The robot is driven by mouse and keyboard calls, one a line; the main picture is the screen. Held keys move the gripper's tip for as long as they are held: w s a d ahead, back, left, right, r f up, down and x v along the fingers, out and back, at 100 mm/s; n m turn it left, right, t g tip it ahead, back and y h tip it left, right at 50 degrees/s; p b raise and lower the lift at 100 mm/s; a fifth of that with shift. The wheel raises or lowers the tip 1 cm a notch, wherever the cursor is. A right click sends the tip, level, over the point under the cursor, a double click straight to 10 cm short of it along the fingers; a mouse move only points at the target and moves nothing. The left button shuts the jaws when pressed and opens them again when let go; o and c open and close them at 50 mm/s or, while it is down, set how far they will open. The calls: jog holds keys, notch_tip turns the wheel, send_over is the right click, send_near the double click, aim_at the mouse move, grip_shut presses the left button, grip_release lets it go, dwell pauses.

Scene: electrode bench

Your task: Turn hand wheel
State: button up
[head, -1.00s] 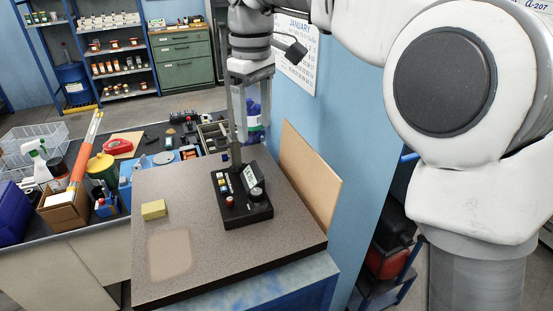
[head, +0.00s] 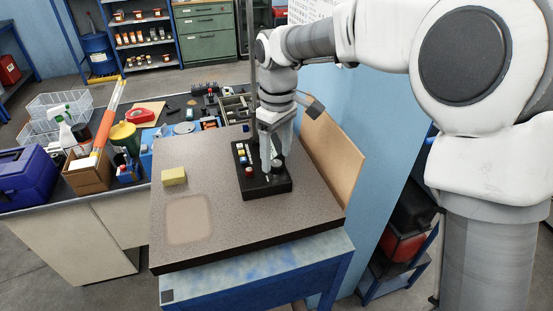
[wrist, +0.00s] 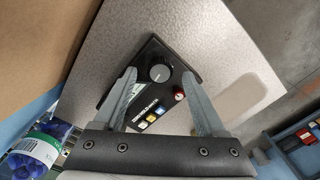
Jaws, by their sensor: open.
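A round black knob (wrist: 160,72), the one wheel-like part that I see, sits on a black control box (head: 246,155). In the wrist view the box (wrist: 112,104) also carries a small display, a red knob (wrist: 180,94) and several coloured buttons. My gripper (head: 272,168) points down over the knob end of the box. In the wrist view my gripper (wrist: 159,75) is open, with one finger on each side of the knob. I cannot tell whether the fingers touch it. In the head view the fingers partly hide the knob.
The box stands on a speckled grey bench top (head: 223,160), with a yellow block (head: 174,177) to its left. A tan board (head: 334,160) stands upright along the right edge. A cluttered side bench lies to the left. The front of the bench top is clear.

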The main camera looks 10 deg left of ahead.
jog(key=shift+f, duration=1)
grip_shut()
